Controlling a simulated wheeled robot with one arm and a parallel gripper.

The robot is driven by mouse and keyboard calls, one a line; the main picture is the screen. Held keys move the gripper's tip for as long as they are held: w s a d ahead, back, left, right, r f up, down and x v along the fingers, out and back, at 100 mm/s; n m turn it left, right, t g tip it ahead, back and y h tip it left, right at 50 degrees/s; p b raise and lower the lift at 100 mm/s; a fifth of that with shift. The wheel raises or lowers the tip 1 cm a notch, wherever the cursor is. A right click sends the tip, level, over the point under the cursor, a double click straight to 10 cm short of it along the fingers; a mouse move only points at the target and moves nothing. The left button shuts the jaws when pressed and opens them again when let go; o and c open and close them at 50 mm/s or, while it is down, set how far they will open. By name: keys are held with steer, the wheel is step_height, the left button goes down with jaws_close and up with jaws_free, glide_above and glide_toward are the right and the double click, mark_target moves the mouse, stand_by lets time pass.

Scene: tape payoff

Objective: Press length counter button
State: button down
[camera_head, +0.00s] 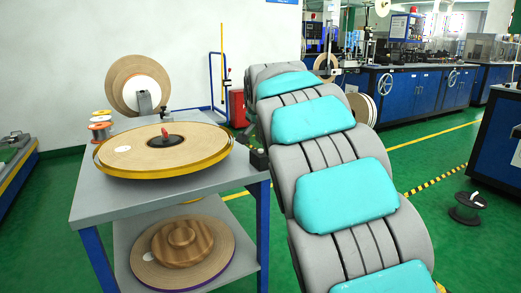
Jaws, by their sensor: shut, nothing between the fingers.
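A small dark device (258,158) sits at the right edge of the grey table (120,197). It may be the length counter, but it is too small to make out a button. A wide tape reel (190,160) with a yellow rim lies flat on the table, with a red piece (165,134) standing at its dark hub. My grey arm with teal pads runs up the picture just right of the table. My gripper is not in view.
A second reel (140,84) stands upright at the table's back. Small spools (100,124) sit at its left. A wooden-hubbed reel (182,248) lies on the lower shelf. Blue machines (410,90) line the back.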

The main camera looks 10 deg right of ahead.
step_height(320, 180, up, 5)
steer(key=shift+f+p, duration=0.2)
steer(key=shift+p, duration=0.85)
steer(key=shift+s, duration=0.1)
steer(key=s+f+n+g, duration=0.3)
steer(key=s+f, duration=0.5)
steer(key=s, duration=0.9)
steer(key=s+f+n+g, duration=0.3)
steer(key=s+f, duration=0.6)
steer(key=s, duration=0.9)
steer(key=s+f+n+g+y, duration=0.1)
steer(key=s+f+n+g, duration=0.3)
steer(key=s, duration=1.4)
step_height(320, 180, down, 4)
steer(key=shift+s+d+f+g, duration=0.15)
steer(key=shift+s+d+g, duration=0.1)
steer(key=shift+g, duration=0.25)
steer(key=c, duration=1.6)
jaws_free()
